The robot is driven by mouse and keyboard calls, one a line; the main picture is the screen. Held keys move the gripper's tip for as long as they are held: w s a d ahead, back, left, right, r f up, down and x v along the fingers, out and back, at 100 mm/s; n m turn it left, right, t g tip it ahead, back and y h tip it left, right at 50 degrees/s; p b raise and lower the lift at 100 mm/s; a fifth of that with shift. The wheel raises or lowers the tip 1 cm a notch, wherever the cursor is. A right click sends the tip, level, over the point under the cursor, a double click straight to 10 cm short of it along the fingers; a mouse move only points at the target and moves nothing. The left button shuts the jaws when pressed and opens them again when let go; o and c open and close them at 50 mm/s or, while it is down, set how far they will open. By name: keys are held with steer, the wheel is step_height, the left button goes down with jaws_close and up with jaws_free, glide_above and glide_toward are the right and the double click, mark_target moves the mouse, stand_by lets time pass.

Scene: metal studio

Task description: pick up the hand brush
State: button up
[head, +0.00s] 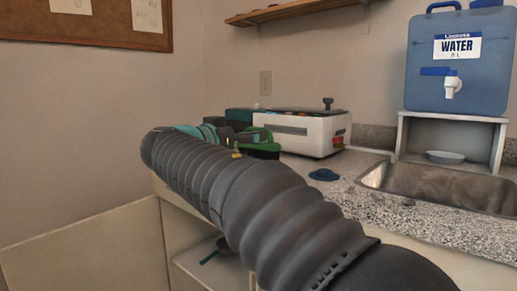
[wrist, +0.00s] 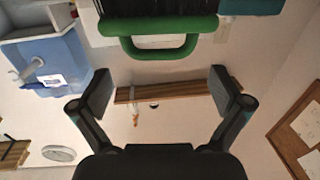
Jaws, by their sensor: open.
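The hand brush (wrist: 170,25) has a green body with a looped green handle and dark bristles. It is at the top of the wrist view, beyond my fingertips and partly cut off by the frame edge. In the head view its green part (head: 264,146) shows at the counter's left end, just past my arm and partly hidden. My gripper (wrist: 162,90) is open and empty, its two fingers wide apart. The brush is apart from the fingers. In the head view the gripper is mostly hidden behind my arm.
A white box-shaped appliance (head: 300,132) stands close beside the brush. A small blue object (head: 323,175) lies on the counter before the sink (head: 440,187). A blue water container (head: 458,65) stands on a raised stand at right. A wooden shelf (head: 290,12) hangs above.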

steer(key=shift+p+x, duration=0.55)
steer(key=shift+x, duration=2.4)
steer(key=shift+s+f, duration=0.1)
steer(key=shift+f, duration=0.05)
steer(key=shift+c, duration=0.3)
steer(key=c, duration=0.9)
steer(key=shift+o, duration=0.2)
